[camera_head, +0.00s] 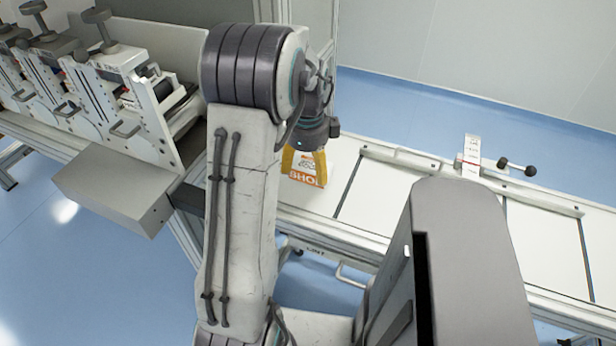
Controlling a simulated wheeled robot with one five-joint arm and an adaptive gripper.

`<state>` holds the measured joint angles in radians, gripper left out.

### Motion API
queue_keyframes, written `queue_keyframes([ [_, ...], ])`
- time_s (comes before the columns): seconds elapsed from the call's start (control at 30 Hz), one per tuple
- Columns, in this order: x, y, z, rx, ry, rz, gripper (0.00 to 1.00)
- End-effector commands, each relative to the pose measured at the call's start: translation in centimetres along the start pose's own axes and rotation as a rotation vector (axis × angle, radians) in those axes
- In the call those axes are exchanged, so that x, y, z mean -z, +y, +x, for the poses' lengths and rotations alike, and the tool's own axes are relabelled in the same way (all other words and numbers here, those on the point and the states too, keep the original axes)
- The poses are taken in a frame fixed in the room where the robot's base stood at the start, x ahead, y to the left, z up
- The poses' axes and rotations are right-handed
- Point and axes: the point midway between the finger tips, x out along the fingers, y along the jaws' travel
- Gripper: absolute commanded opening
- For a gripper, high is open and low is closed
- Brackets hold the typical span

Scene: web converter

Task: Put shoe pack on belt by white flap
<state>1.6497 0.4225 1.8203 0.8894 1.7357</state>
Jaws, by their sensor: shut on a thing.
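The shoe pack (304,177), orange and white with large lettering, is upright at the left part of the white belt (390,200). My gripper (308,150) points down onto the top of the pack and is shut on it. The fingertips are small and partly hidden by my wrist, and I cannot tell whether the pack's bottom touches the belt. A white flap (471,153) with small red marks stands at the belt's far rail, to the right of the pack.
A black-knobbed lever (517,167) sits beside the flap. White rails (408,158) edge the belt, and its stretch between pack and flap looks clear. Machine units with dark knobs (104,70) and a grey box (118,190) stand at left.

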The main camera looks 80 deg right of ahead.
Motion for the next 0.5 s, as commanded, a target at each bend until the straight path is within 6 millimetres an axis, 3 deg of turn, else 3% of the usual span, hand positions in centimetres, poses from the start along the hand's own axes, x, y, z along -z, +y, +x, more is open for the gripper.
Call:
queue_keyframes([
  [0.3, 0.0, 0.1, 3.3, -0.003, 0.001, 0.000, 0.39],
  [0.5, 0.0, 0.0, 4.0, 0.000, 0.000, 0.000, 0.39],
])
